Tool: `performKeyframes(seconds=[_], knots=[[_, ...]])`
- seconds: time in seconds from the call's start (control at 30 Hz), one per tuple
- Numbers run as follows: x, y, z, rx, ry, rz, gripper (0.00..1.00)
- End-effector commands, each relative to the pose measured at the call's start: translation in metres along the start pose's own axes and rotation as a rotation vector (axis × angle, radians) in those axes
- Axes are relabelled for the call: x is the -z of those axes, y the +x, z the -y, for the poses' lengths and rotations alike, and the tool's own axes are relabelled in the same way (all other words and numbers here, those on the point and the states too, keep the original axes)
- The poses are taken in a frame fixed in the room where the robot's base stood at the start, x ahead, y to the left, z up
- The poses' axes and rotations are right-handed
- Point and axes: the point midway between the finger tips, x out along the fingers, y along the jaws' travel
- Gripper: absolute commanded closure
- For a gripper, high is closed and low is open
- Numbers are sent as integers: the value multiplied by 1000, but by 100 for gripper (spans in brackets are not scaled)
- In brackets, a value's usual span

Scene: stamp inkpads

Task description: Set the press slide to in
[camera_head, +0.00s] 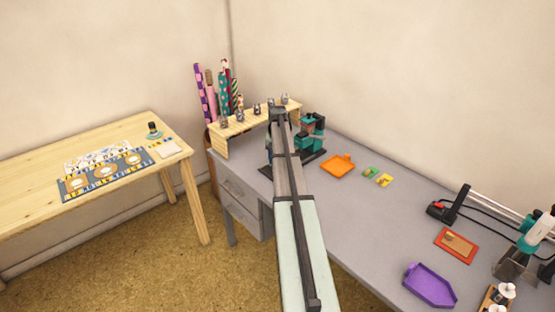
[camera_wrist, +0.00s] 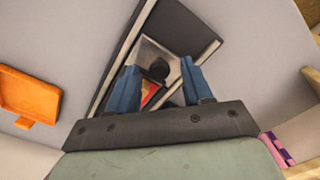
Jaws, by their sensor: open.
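The press (camera_head: 311,128), green and black on a dark base, stands at the back of the grey desk, partly behind my arm. In the wrist view, its dark base (camera_wrist: 182,27) shows beyond my gripper (camera_wrist: 160,72). The blue fingers are open and apart. Between and beyond them lies a pale grey plate with a dark round knob (camera_wrist: 159,69) and a red patch, which look like part of the press slide. Nothing is clearly held. I cannot tell whether the fingers touch the slide or how far in it sits. My gripper is hidden in the head view.
An orange tray (camera_head: 338,166) lies right of the press and shows at left in the wrist view (camera_wrist: 28,92). A wooden rack (camera_head: 241,124) with stamps stands behind left. Small green and yellow pads (camera_head: 384,180) and a purple tray (camera_head: 430,285) lie farther right.

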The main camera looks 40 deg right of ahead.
Motion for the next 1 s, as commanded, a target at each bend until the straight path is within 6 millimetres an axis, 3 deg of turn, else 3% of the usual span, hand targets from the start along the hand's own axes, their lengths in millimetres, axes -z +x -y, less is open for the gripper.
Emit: performKeyframes(seconds=[0.17,0.7,1.0], knots=[[0,-20,0,0,0,-1,50],[1,-115,0,0,0,-2,50],[0,-135,0,0,0,0,50]])
